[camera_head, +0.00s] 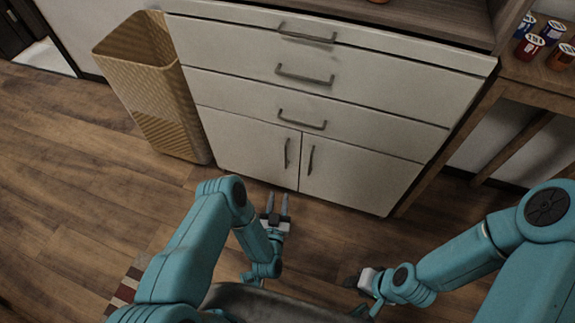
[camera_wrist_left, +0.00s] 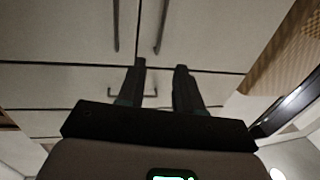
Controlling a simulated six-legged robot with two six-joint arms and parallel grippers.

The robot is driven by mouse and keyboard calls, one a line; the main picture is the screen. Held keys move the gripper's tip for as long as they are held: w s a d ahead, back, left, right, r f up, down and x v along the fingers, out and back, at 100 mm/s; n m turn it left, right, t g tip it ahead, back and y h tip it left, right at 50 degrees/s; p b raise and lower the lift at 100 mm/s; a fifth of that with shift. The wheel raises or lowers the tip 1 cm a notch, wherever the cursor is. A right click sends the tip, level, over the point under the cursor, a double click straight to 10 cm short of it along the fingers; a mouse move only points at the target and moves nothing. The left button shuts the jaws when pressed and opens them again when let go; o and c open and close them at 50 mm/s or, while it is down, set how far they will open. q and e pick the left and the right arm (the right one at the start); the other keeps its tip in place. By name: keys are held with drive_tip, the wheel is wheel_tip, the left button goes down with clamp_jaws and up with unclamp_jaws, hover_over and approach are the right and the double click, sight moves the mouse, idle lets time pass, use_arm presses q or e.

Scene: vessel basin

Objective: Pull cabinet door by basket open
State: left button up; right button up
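The white cabinet has two lower doors under several drawers. The door by the basket (camera_head: 240,143) is the left one in the head view and is shut. Its dark vertical handle (camera_head: 287,153) is near its right edge. In the wrist view this handle (camera_wrist_left: 161,25) is just beyond my fingertips. The woven tan basket (camera_head: 150,90) stands left of the cabinet. My left gripper (camera_head: 278,200) is open and empty, low in front of the doors and apart from the handle. My right gripper (camera_head: 362,278) is low at the right, away from the cabinet; its fingers are hard to make out.
The neighbouring right door (camera_head: 355,175) is shut, with its handle (camera_head: 310,160) close beside the first. The drawers above have bar handles (camera_head: 302,122). A wooden table (camera_head: 530,75) with jars stands at the right. The wooden floor (camera_head: 60,160) is clear at the left.

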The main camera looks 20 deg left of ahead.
use_arm(q)
drive_tip(key=f+b, duration=0.1)
drive_tip(key=b, duration=1.1)
approach(286, 158)
drive_tip(key=w, duration=0.3)
drive_tip(key=w+a, duration=0.1)
drive_tip(key=w, duration=0.4)
drive_tip(key=shift+w+a+r, duration=0.15)
drive_tip(key=shift+w+a, duration=0.15)
drive_tip(key=shift+w, duration=0.1)
clamp_jaws()
